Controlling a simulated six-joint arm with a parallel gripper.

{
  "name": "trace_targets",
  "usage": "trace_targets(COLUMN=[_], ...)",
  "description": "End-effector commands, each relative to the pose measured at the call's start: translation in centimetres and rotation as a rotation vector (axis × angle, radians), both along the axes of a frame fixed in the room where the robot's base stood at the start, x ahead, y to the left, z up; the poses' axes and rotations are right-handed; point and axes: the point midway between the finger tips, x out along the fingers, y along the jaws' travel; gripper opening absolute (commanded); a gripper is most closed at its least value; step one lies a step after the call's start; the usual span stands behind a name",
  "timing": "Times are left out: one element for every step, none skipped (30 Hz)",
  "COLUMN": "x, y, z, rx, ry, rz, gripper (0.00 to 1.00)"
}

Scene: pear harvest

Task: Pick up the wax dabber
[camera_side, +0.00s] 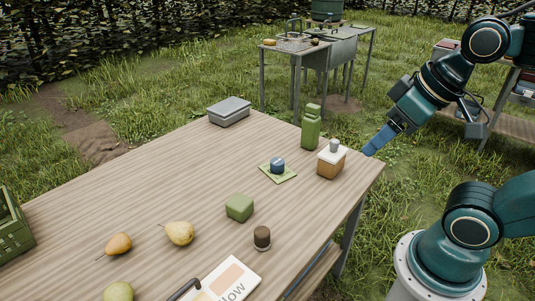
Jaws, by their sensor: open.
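My gripper (371,150) is open and empty, its blue fingers pointing down and left above the table's right corner. Close to its left stands an amber block-shaped container (330,168) with a white top and a grey knob, apart from the fingers. A small dark brown cylinder (262,238) stands upright near the table's front right edge. I cannot tell for certain which of these two is the wax dabber. The fingers overlap in this view, so the gap between them is hard to see.
The wooden table (150,185) also holds a green bottle (311,128), a blue round item (277,165) on a green mat, a green block (239,207), a grey box (229,111), pears (180,233) and a white board (238,275). A green crate (12,226) stands at left.

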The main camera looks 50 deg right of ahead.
Motion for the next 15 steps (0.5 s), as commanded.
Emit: trace_targets(x=[0.00,0.00,0.00,0.00,0.00,0.00,0.00,0.00,0.01,0.04,0.09,0.19,0.29,0.42,0.67], y=[0.00,0.00,0.00,0.00,0.00,0.00,0.00,0.00,0.00,0.01,0.02,0.04,0.07,0.10,0.15], z=[0.00,0.00,0.00,0.00,0.00,0.00,0.00,0.00,0.00,-0.01,-0.03,-0.07,-0.12,-0.17,-0.28], rx=[0.000,0.000,0.000,0.000,0.000,0.000,0.000,0.000,0.000,-0.001,-0.001,-0.002,-0.004,-0.005,-0.008], ry=[0.000,0.000,0.000,0.000,0.000,0.000,0.000,0.000,0.000,0.001,0.001,0.002,0.004,0.006,0.008], rz=[0.000,0.000,0.000,0.000,0.000,0.000,0.000,0.000,0.001,0.002,0.004,0.007,0.012,0.016,0.025], gripper=[0.64,0.64,0.64,0.64,0.64,0.64,0.64,0.64,0.64,0.64,0.64,0.64,0.64,0.64,0.64])
